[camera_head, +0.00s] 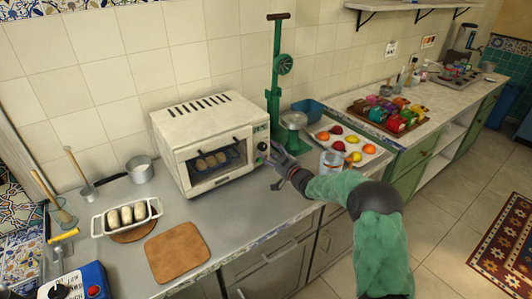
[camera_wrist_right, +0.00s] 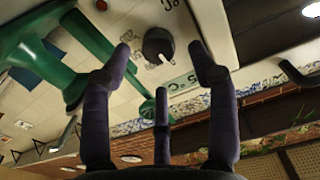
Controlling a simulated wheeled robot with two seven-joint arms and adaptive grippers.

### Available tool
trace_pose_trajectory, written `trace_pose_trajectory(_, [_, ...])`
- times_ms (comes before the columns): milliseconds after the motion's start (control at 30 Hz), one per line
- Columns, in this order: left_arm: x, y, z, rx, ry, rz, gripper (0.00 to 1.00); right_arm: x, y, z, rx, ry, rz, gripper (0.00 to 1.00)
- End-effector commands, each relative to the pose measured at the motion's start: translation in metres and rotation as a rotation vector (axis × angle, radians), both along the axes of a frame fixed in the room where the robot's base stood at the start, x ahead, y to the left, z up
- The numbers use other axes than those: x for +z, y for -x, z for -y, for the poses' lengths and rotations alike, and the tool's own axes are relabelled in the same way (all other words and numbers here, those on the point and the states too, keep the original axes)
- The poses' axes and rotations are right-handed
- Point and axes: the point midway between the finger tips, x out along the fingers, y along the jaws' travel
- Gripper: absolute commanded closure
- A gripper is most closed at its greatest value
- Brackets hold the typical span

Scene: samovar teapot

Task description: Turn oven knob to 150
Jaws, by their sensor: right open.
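The white oven (camera_head: 205,135) stands on the metal counter with its window facing front; rolls show inside on a rack. Its black knob (camera_head: 262,146) is on the panel at the right of the window. In the right wrist view the knob (camera_wrist_right: 158,46) shows a white pointer mark, with printed signs around it that are too small to read surely. My right gripper (camera_head: 281,166) is open in front of the panel. In the wrist view its fingers (camera_wrist_right: 160,68) spread on both sides of the knob's position, apart from it and empty. My left gripper is not in view.
A white tray of fruit (camera_head: 345,140) and a tin (camera_head: 331,162) lie near my right arm. A brown board (camera_head: 176,252) and a dish of rolls (camera_head: 127,216) are at left.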

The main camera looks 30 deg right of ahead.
Motion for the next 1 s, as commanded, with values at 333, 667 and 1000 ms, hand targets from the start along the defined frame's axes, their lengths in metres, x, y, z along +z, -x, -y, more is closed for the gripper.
trace_pose_trajectory(333, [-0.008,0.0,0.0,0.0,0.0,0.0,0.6,0.0,-0.028,-0.002,-0.001,0.0,0.0,0.4])
trace_pose_trajectory(667, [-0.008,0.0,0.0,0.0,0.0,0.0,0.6,0.0,-0.029,-0.002,-0.001,-0.001,0.0,0.6])
trace_pose_trajectory(1000, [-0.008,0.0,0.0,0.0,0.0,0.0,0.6,0.002,-0.029,-0.002,0.0,-0.002,0.002,0.96])
